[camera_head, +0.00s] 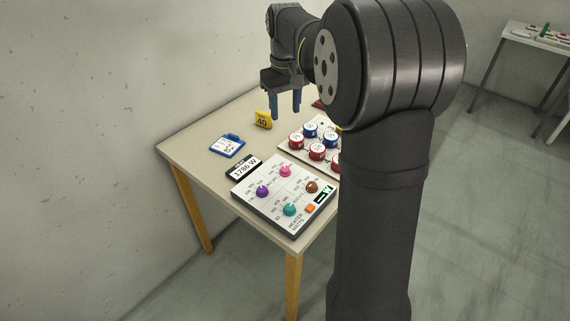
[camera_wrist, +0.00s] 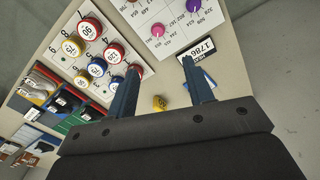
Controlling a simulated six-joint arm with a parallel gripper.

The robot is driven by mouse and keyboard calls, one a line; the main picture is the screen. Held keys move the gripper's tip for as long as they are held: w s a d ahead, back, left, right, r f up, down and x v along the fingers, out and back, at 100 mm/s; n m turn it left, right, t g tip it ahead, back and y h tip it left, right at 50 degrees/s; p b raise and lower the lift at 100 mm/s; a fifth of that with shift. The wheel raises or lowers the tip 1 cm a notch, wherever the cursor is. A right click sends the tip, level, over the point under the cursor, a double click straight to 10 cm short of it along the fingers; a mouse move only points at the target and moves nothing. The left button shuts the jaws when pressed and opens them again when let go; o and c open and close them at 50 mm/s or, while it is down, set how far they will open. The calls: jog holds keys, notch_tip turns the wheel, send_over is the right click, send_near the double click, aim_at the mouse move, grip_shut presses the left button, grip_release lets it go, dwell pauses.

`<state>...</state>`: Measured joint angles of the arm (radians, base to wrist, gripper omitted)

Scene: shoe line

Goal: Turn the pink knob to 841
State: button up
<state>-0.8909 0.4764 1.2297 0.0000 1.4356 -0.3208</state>
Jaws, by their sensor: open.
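The pink knob (camera_head: 285,171) sits at the back of a white knob panel (camera_head: 252,205) on the table. It also shows in the wrist view (camera_wrist: 158,30), near the top, beyond my fingertips. Printed numbers surround it, too small to read surely. A purple knob (camera_head: 262,191), a teal knob (camera_head: 289,209) and a brown knob (camera_head: 312,187) share the panel. A display reading 1786 W (camera_head: 243,167) lies beside the panel. My gripper (camera_head: 286,113) is open and empty, above the table and apart from the pink knob.
A second board with several red and blue round pieces (camera_head: 317,152) lies beside the panel. A yellow block marked 40 (camera_head: 263,119) and a blue clipboard (camera_head: 227,146) are on the table (camera_head: 188,147). My arm hides the table's right side. A wall stands at the left.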

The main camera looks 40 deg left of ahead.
jog(key=w+a+m, duration=0.2)
send_over(285, 168)
notch_tip(285, 168, down, 5)
notch_tip(285, 168, down, 18)
jog(key=shift+r, duration=0.15)
jog(key=shift+c, duration=0.5)
jog(key=c, duration=0.9)
jog(key=shift+m, duration=3.1)
